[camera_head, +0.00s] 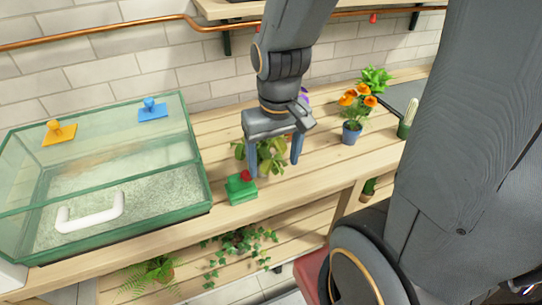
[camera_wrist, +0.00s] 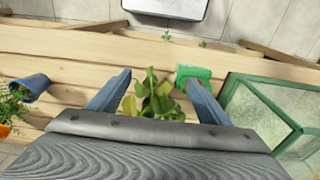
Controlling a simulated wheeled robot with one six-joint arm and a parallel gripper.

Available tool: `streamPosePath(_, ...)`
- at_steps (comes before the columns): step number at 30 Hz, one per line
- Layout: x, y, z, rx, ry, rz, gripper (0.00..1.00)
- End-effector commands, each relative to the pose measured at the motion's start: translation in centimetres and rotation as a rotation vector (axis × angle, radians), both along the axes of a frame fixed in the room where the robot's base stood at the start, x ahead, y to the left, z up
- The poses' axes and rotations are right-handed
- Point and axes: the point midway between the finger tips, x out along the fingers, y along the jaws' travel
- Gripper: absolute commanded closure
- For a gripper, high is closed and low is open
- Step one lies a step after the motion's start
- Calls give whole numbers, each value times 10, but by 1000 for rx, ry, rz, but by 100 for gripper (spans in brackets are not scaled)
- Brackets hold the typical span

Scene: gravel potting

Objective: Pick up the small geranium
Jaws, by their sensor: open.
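My gripper (camera_head: 273,168) is open above the bench, its two blue fingers pointing down; it also shows in the wrist view (camera_wrist: 160,78). A leafy green plant (camera_head: 268,156) stands behind and between the fingers, partly hidden. In the wrist view the plant (camera_wrist: 153,97) lies between the fingers, apart from both as far as I see. I see no flowers on it, and its pot is hidden. An orange-flowered plant (camera_head: 357,96) in a blue pot (camera_head: 352,133) stands to the right. No label shows which plant is the small geranium.
A green block with a red knob (camera_head: 240,187) sits close to the left finger in the head view. A glass tank (camera_head: 105,180) with a white handle holds gravel at left. A bright green plant (camera_head: 376,78) stands far right. More plants (camera_head: 240,245) are on the lower shelf.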

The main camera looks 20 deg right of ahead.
Motion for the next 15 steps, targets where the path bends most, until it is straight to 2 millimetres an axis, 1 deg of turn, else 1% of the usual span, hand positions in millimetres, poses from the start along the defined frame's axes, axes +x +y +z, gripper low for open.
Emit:
streamPosePath(1, 2, 0, 13, 0, -18, -4, 29)
streamPosePath(3, 7, 0, 26, 1, -45, -13, 29)
streamPosePath(7, 21, 1, 47, 6, -89, -60, 29)
streamPosePath(9, 36, 1, 54, 17, -89, -144, 29)
streamPosePath(12, 53, 1, 42, 29, -48, -292, 29)
streamPosePath(15, 66, 0, 31, 33, -3, -425, 29)
